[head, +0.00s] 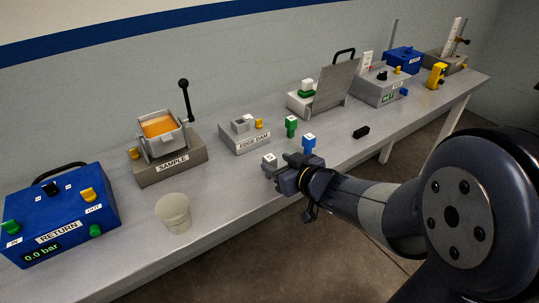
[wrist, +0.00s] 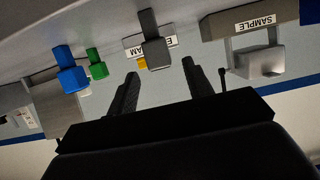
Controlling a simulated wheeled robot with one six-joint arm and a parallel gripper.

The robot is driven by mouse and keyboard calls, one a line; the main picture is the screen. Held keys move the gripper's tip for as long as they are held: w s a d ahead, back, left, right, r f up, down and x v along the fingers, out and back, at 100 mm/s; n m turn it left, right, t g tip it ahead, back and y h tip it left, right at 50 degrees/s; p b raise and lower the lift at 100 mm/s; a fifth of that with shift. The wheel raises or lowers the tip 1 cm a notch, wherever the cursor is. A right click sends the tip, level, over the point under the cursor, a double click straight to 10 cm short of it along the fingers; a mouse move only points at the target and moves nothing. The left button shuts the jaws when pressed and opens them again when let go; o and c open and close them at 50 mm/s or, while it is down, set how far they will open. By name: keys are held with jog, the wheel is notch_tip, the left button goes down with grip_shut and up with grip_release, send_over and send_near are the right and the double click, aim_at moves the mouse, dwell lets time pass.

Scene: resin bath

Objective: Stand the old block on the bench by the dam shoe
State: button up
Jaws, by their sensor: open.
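A small grey block with a pale marked top (head: 269,158) stands upright on the bench in front of the EDGE DAM fixture (head: 236,143). It looks like the old block, but its mark is too small to read. The fixture carries a grey piece (head: 243,122) and a yellow knob. My gripper (head: 279,163) is open and low over the bench, its tips close to the grey block. In the wrist view the grey block (wrist: 155,50) appears just beyond and between the open fingers (wrist: 160,69), with no visible grip on it. It partly hides the EDGE DAM label.
A green block (head: 291,126) and a blue block (head: 309,143) stand right of the fixture. The SAMPLE fixture (head: 170,172), a cup (head: 173,212) and the RETURN box (head: 60,212) are to the left. A black piece (head: 361,132) lies farther right. Bare bench lies left of my gripper.

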jog(key=shift+p+v, duration=0.65)
jog(key=shift+v, duration=2.15)
